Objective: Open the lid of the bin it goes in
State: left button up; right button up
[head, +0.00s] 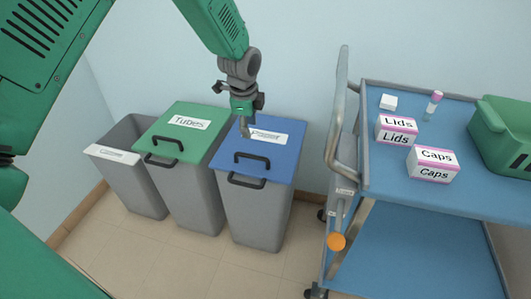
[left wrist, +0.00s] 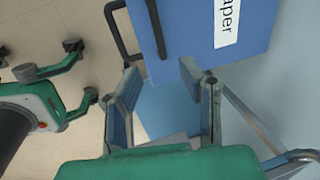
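The bin with the blue lid (head: 275,163) stands nearest the cart, its lid shut, with a black handle (head: 252,161) at the front. Its label ends in "aper" in the left wrist view, where the blue lid (left wrist: 187,30) lies beyond my fingers. The bin with the green lid (head: 193,145), marked "Tubes", is also shut. The grey bin (head: 145,195) at the left is open, its inside dark. My left gripper (head: 245,130) is over the rear of the blue lid. In the left wrist view the left gripper (left wrist: 160,75) is open and empty. My right gripper is out of view.
A blue cart (head: 445,196) with a grey rail stands right of the bins. It carries a "Lids" box (head: 397,131), a "Caps" box (head: 433,165), a pink-capped tube (head: 433,104), a white block (head: 388,102) and a green crate (head: 500,135). Floor in front is clear.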

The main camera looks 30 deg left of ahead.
pick_arm(q)
jog(key=b, duration=0.1)
send_near(251, 155)
jog(key=d, duration=0.1)
jog(key=f, duration=0.2)
jog(key=w+a+f+b, duration=0.1)
jog(key=f, duration=0.2)
jog(key=a+f+b, duration=0.1)
jog(key=f, duration=0.2)
jog(key=shift+w+f, duration=0.25)
jog(key=shift+w, duration=0.1)
jog(key=shift+d+f, duration=0.2)
jog(key=shift+f, duration=0.05)
jog(key=shift+w+d, duration=0.1)
jog(key=shift+d, duration=0.45)
jog(key=shift+a+f, duration=0.1)
jog(key=shift+a, duration=0.25)
grip_shut()
jog(key=shift+a, duration=0.15)
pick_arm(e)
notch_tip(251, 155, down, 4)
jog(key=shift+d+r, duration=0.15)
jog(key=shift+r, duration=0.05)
